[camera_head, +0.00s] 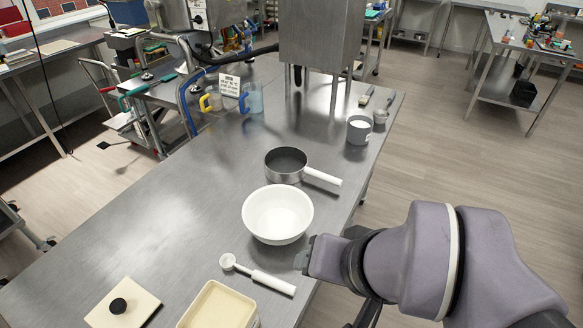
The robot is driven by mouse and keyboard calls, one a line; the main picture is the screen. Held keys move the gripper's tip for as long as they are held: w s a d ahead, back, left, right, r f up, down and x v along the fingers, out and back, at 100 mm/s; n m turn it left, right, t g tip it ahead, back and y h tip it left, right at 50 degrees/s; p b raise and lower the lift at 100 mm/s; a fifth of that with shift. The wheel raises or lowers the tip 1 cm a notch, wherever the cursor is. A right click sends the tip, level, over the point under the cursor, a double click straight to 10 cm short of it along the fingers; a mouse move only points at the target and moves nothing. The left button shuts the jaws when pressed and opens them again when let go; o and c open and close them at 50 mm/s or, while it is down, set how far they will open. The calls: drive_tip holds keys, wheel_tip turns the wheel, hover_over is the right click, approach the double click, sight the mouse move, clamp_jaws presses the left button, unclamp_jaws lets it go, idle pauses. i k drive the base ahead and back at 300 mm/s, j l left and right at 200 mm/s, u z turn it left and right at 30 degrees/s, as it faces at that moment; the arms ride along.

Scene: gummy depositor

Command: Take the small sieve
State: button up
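A round metal vessel (286,164) with a dark grey inside and a white handle pointing right stands on the steel table (160,215), behind a white bowl (278,214). It may be the small sieve, but I cannot make out any mesh. A smaller scoop-like tool (259,275) with a small round head and white handle lies in front of the bowl; I cannot tell if it is a sieve. My gripper (302,260) is at the table's right side, close to the bowl and the scoop-like tool's handle. Its fingers are mostly hidden, and I see nothing held.
A cream tub (217,307) and a square lid with a black knob (124,304) are at the front. A metal pot (359,130), jugs (251,98) and a tall steel machine (321,35) stand farther back. The table's left middle is clear.

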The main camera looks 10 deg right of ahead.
sight(283, 165)
drive_tip(key=i+l+u, duration=0.25)
drive_tip(key=l+u, duration=0.25)
drive_tip(key=i+l+u, duration=0.1)
drive_tip(key=l+u, duration=0.2)
drive_tip(key=l, duration=0.15)
drive_tip(key=i+l+u, duration=0.1)
drive_tip(key=l+u, duration=0.15)
drive_tip(key=l, duration=0.05)
